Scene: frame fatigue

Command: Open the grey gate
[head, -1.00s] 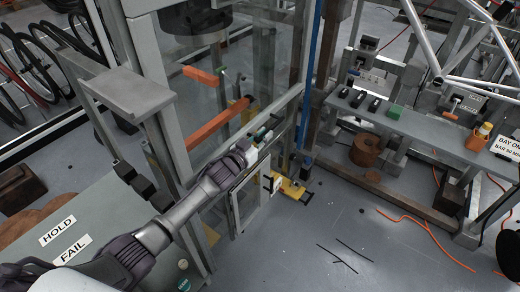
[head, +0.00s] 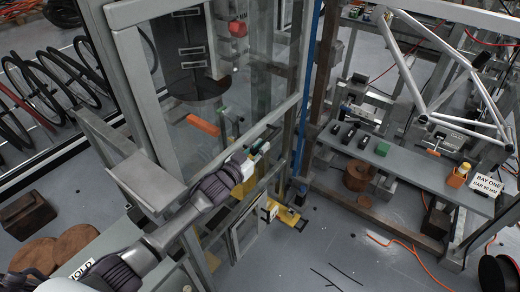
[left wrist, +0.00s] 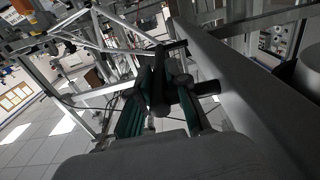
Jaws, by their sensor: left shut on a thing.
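The grey gate appears to be the grey-framed, see-through panel in the middle of the head view, with its lower rail (head: 284,108) running up to the right. My left gripper (head: 262,148) is at this rail, shut on a part of the gate that the fingers mostly hide. In the left wrist view my dark and green fingers (left wrist: 165,92) close around a small dark part beside a broad grey bar (left wrist: 235,85). I cannot tell how far the gate stands open. My right gripper is not in view.
A grey ledge (head: 147,182) stands close to my left arm. Behind the panel are an orange bar (head: 203,125) and a dark cylinder (head: 200,88). A bench (head: 400,155) with small blocks and a bike frame (head: 455,70) stands right. The floor at lower right holds an orange cable (head: 415,255).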

